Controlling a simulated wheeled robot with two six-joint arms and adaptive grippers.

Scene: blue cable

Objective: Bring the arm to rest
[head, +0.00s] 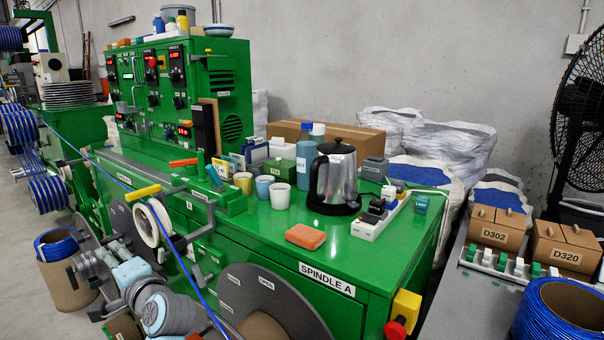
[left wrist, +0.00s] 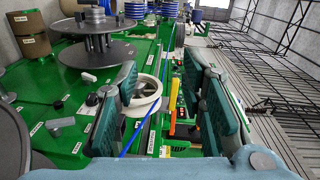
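My left gripper (head: 84,268) is at the lower left of the head view, in front of the green machine. In the left wrist view my left gripper (left wrist: 163,85) has its two dark padded fingers wide apart, with nothing held between them. The blue cable (head: 97,167) runs slantwise across the machine's front, past a white pulley (head: 147,225). In the left wrist view the blue cable (left wrist: 139,125) and the pulley (left wrist: 150,86) show in the gap between the fingers, seemingly beyond them. My right gripper is in neither view.
The green machine top (head: 350,240) carries a kettle (head: 334,180), cups (head: 280,196), an orange sponge (head: 306,237) and a power strip (head: 380,217). A red stop button (head: 396,328) juts from its corner. A cable spool (head: 62,262) stands at left. Boxes (head: 497,228) sit at right.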

